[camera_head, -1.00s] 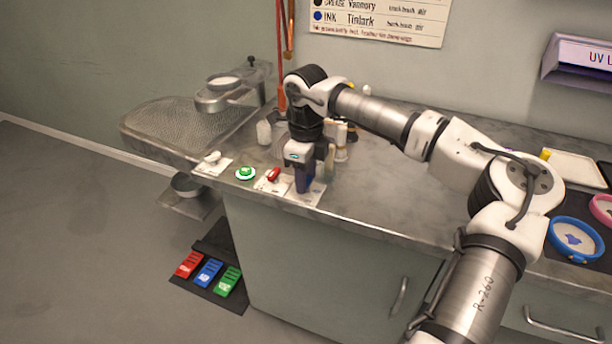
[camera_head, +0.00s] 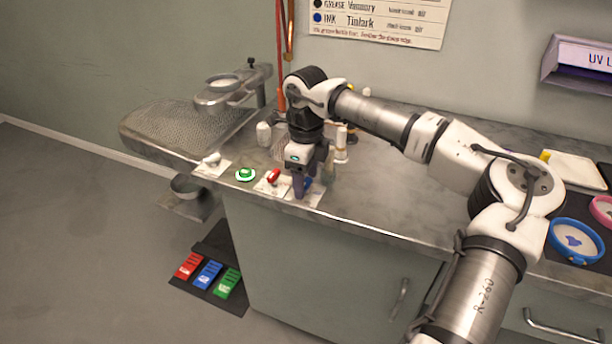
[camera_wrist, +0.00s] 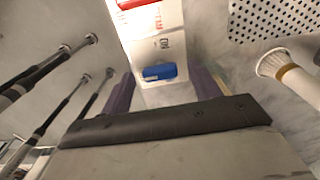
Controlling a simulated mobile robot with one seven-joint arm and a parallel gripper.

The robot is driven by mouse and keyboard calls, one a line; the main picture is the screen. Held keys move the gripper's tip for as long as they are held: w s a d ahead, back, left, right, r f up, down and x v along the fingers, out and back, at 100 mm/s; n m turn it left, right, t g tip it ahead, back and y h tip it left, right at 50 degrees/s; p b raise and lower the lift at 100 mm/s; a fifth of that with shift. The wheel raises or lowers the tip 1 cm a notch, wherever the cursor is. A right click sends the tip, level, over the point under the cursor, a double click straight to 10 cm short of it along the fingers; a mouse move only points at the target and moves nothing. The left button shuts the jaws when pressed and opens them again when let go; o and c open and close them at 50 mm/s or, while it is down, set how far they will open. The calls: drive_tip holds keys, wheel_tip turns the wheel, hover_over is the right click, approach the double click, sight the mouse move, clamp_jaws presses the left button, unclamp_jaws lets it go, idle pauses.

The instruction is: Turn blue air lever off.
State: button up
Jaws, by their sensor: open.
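The blue lever (camera_wrist: 159,72) sits on a white label plate in the wrist view, lying crosswise, between and just beyond my fingertips. My gripper (camera_wrist: 163,86) is open, with one purple finger on each side of the lever. In the head view my gripper (camera_head: 304,188) points down over the counter's front edge, and a bit of the blue lever (camera_head: 308,184) shows beside a finger. Contact between fingers and lever cannot be told. The lever's base is partly hidden in the head view.
White bottles (camera_head: 341,142) stand behind my gripper. Red, blue and green pedals (camera_head: 209,274) lie on the floor. The counter's middle is clear.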

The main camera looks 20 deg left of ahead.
sight(306, 182)
wheel_tip(306, 182, up, 14)
drive_tip(key=b, duration=0.1)
idle(0.4)
drive_tip(key=shift+f, duration=0.1)
